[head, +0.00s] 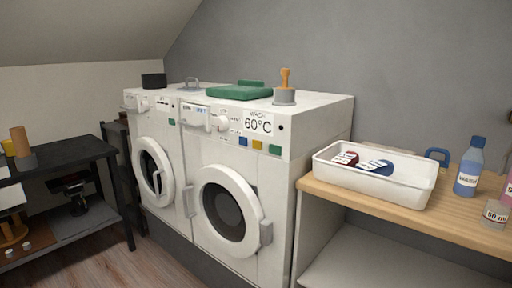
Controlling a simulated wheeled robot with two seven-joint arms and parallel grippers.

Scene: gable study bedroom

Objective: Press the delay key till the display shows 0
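The front washing machine (225,160) is white, with a round door (228,212) that looks closed. Its panel carries a display (258,123) reading 60°C under a small word that looks like WASH. A dial (220,122) sits left of it. Below are a blue key (243,141), a yellow key (256,144) and a green key (275,149); their labels are too small to read, so I cannot tell which is the delay key. I see no 0 on the display. Neither of my grippers is in view.
A second white machine (152,135) stands to the left. At right, a wooden counter (390,208) holds a white tray (372,189) and a blue bottle (469,168). A dark shelf (70,160) stands far left.

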